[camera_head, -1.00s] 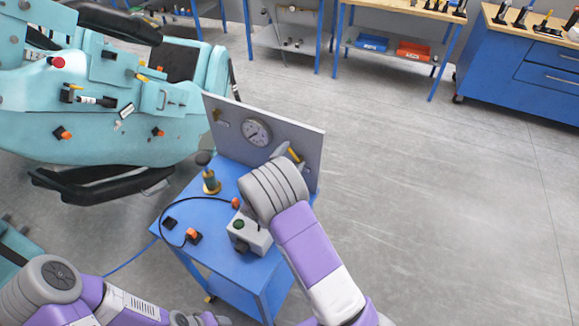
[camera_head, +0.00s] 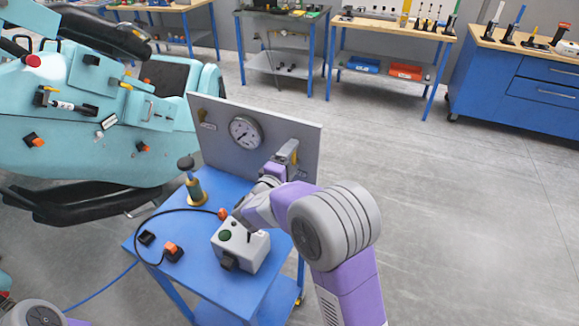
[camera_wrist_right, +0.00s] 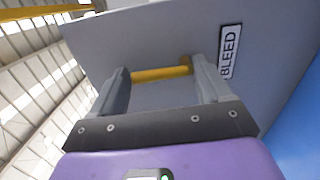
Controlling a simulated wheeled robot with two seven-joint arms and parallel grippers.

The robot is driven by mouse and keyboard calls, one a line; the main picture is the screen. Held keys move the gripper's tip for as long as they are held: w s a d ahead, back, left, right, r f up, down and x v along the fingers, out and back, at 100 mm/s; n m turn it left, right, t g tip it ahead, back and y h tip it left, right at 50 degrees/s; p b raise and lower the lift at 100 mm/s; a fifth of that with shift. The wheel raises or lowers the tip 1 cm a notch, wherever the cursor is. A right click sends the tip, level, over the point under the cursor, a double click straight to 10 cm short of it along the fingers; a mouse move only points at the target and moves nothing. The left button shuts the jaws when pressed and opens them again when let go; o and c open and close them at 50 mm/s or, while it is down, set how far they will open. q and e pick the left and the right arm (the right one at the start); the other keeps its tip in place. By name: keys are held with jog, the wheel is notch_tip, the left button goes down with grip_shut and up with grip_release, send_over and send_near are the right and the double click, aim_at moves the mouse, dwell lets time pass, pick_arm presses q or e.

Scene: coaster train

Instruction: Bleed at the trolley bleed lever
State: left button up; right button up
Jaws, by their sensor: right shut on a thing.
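The trolley's bleed lever is a yellow bar (camera_wrist_right: 162,74) in the right wrist view, next to a white BLEED label (camera_wrist_right: 230,52) on the grey panel. My right gripper (camera_wrist_right: 160,82) has its two grey fingers at the bar's ends and is shut on it. In the head view, my right gripper (camera_head: 287,157) is at the right part of the upright panel (camera_head: 215,150); it largely hides the lever there. The panel stands at the back of the blue trolley (camera_head: 200,275) and carries a round gauge (camera_head: 245,132). My left gripper is out of view.
On the trolley top are a grey box with a green button (camera_head: 240,246), a brass fitting with a dark knob (camera_head: 193,185), and a black hose with orange connectors (camera_head: 173,250). A teal coaster car (camera_head: 80,150) stands at left. Floor at right is clear.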

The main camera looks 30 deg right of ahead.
jog(key=shift+s, duration=0.1)
dwell(0.3)
jog(key=o, duration=1)
jog(key=v, duration=0.7)
jog(key=shift+s+a, duration=0.2)
